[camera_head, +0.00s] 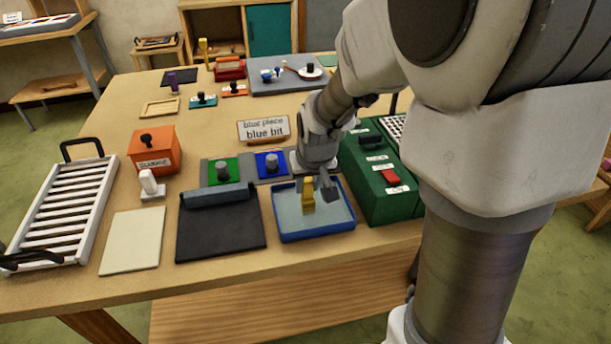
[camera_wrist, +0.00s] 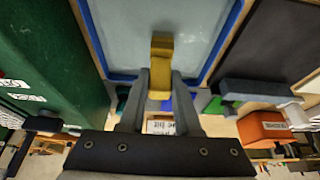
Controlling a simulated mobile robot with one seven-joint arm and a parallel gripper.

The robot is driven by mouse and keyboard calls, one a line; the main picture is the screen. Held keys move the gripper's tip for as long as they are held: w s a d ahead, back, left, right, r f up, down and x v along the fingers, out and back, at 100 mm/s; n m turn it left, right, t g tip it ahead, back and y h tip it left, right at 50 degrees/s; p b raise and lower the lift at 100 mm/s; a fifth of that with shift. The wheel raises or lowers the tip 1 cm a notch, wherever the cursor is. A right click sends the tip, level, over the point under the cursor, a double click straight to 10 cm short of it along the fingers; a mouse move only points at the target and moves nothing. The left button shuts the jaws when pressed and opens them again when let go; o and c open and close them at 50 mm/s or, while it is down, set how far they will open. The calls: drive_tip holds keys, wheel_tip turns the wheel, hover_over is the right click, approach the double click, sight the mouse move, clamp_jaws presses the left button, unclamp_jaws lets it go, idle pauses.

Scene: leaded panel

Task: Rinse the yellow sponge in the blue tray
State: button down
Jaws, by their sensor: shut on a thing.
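The yellow sponge (camera_head: 307,198) is a small upright block between my gripper's fingers. My gripper (camera_head: 316,188) is shut on it and points down over the blue tray (camera_head: 318,236). In the wrist view the sponge (camera_wrist: 161,46) sticks out past the two grey fingertips of my gripper (camera_wrist: 160,82), with the pale tray floor behind it and the tray's blue rim (camera_wrist: 228,42) at the side. The sponge's lower end is at or just above the tray floor; I cannot tell if it touches.
A green box (camera_head: 378,182) with a red switch stands close to the tray's right. A black pad (camera_head: 220,232) lies to its left. A blue-topped block (camera_head: 272,164) and a sign (camera_head: 264,130) stand behind. An orange box (camera_head: 154,150) and a white rack (camera_head: 68,208) are farther left.

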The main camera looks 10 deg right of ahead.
drive_tip(key=shift+d, duration=0.4)
idle(0.3)
drive_tip(key=shift+r, duration=0.15)
idle(1.0)
drive_tip(key=shift+r+p, duration=1.65)
drive_tip(key=shift+r, duration=0.7)
drive_tip(key=shift+r+p, duration=1.1)
drive_tip(key=shift+r, duration=0.45)
